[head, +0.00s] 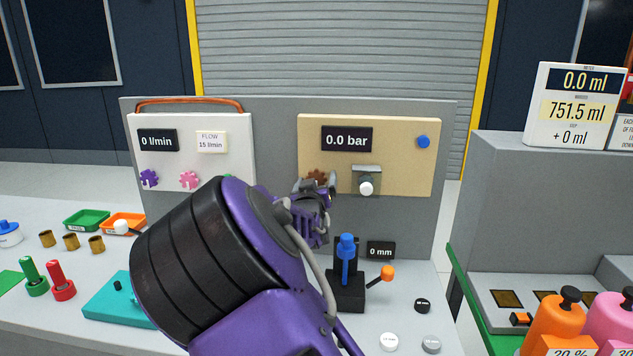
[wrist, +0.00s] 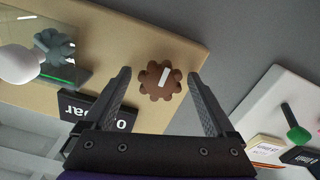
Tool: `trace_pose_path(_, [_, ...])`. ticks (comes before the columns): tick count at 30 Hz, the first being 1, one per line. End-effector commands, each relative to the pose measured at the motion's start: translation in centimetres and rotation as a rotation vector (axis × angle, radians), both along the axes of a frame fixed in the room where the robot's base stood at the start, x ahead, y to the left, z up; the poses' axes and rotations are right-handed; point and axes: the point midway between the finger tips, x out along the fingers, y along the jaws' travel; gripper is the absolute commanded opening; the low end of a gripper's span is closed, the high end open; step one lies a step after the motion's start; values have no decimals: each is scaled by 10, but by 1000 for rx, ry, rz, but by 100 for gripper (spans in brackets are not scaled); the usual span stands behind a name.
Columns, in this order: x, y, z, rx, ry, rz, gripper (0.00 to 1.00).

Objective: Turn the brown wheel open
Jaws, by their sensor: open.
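The brown wheel (wrist: 160,81) is a lobed knob with a white mark, mounted on the beige panel (wrist: 140,30). In the wrist view it sits between my two open fingers, just beyond their tips, and I cannot tell whether they touch it. In the head view the brown wheel (head: 317,177) shows only in part, at the lower left of the beige panel, behind my gripper (head: 318,190). My gripper is open and empty in front of it. The pressure display (head: 347,139) above reads 0.0 bar.
A clear guard with a white ball knob (head: 366,188) is right of the wheel. A blue button (head: 423,142) is at the panel's upper right. A black stand with a blue lever (head: 346,260) stands below. A white panel (head: 190,120) with coloured knobs is to the left.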

Motion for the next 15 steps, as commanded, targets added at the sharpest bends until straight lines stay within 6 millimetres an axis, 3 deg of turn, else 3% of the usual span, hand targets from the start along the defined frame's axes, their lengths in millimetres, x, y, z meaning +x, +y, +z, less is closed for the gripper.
trace_pose_path(5, [0, 0, 0, 0, 0, 0, 88])
trace_pose_path(15, [0, 0, 0, 0, 0, 1, 27])
